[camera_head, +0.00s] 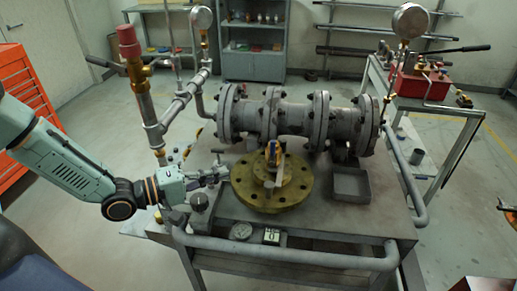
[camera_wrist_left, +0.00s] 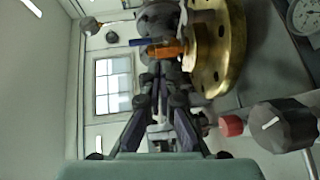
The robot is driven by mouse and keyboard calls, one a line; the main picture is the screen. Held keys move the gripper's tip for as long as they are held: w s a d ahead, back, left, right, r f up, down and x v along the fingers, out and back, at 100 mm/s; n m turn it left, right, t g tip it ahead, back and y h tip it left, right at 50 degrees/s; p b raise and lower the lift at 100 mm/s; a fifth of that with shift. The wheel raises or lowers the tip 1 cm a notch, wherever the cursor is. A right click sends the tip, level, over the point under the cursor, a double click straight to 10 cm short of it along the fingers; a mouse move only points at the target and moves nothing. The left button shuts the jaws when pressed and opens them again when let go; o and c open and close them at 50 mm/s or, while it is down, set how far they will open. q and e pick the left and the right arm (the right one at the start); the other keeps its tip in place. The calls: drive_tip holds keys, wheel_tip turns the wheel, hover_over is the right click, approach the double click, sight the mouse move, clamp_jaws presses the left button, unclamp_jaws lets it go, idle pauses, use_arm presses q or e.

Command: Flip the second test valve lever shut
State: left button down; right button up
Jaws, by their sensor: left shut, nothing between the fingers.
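My left gripper (camera_head: 218,175) reaches in from the left over the bench, its fingers shut and empty, at the left side of a brass flange (camera_head: 248,197). On the flange stands a small orange and blue part (camera_head: 272,152) with a pale upright bar (camera_head: 281,167). In the left wrist view my left gripper (camera_wrist_left: 160,80) points toward an orange part (camera_wrist_left: 166,49) with a blue end (camera_wrist_left: 140,42), beside the brass flange (camera_wrist_left: 232,50). Small yellowish levers (camera_head: 187,152) show near the left pipework. I cannot tell which lever is the second test valve's.
A grey flanged pipe assembly (camera_head: 285,118) lies across the back of the bench. Left stands piping with a red-topped post (camera_head: 127,38) and a gauge (camera_head: 202,18). A grey tray (camera_head: 351,185) sits right. A round dial (camera_head: 241,231) lies at the front edge.

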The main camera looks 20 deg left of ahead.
use_arm(q)
drive_tip(key=a+r, duration=0.1)
drive_tip(key=s+a+r+h, duration=0.1)
drive_tip(key=shift+a+r+h, duration=0.2)
drive_tip(key=shift+a+h, duration=0.1)
drive_tip(key=shift+d, duration=0.1)
drive_tip(key=b, duration=0.7)
approach(271, 148)
drive_tip(key=x, duration=0.5)
drive_tip(key=shift+x, duration=0.9)
drive_tip(key=shift+w+f, duration=0.1)
drive_tip(key=shift+p, duration=0.8)
